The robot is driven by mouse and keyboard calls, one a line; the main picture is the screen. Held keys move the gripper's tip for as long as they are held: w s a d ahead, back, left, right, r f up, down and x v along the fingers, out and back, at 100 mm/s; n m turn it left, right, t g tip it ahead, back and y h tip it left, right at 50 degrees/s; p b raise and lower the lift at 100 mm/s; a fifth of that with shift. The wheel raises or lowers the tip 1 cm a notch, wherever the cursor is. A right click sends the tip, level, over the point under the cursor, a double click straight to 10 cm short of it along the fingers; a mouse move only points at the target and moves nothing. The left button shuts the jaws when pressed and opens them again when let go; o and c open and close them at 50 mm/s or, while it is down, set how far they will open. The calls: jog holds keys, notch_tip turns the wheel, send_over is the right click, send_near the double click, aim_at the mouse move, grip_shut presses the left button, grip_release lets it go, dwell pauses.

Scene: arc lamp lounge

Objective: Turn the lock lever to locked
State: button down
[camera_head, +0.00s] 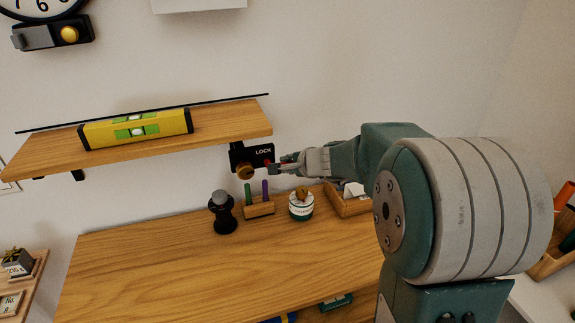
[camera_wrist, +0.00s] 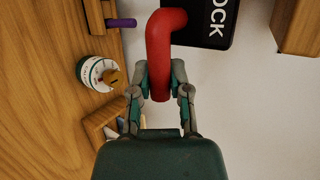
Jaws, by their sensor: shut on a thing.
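The lock is a black box (camera_head: 263,153) with the white word LOCK, mounted at the wall below the right end of the upper shelf. It also shows at the top of the wrist view (camera_wrist: 203,22). Its red lever (camera_wrist: 163,50) is a bent rod whose free end points toward my wrist. In the wrist view my gripper (camera_wrist: 160,84) is shut on that free end, one finger on each side. In the head view my gripper (camera_head: 284,165) reaches in from the right and mostly hides the lever. A round wooden knob (camera_head: 245,172) sits at the box's lower left.
The upper shelf (camera_head: 235,122) holds a yellow spirit level (camera_head: 137,129). The lower wooden top (camera_head: 165,250) holds a black grinder-like object (camera_head: 222,212), a peg stand (camera_head: 259,209), a jar (camera_head: 301,205) and a wooden tray (camera_head: 347,205) near my gripper.

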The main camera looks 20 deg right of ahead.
jog(key=c, duration=0.6)
grip_release()
jog(key=shift+a, duration=0.15)
jog(key=shift+o, duration=0.2)
jog(key=v, duration=1.2)
jog(key=shift+a+f, duration=0.1)
jog(key=s+a+f+n+g+h, duration=0.1)
jog(key=s+a+n, duration=0.3)
jog(key=s+n, duration=0.4)
jog(key=s+a+f+n+g+h, duration=0.2)
jog(key=s+n, duration=0.6)
jog(key=s, duration=0.6)
jog(key=a+g+h, duration=0.1)
jog(key=a+g, duration=0.1)
jog(key=shift+s+a, duration=0.2)
jog(key=shift+a, duration=0.15)
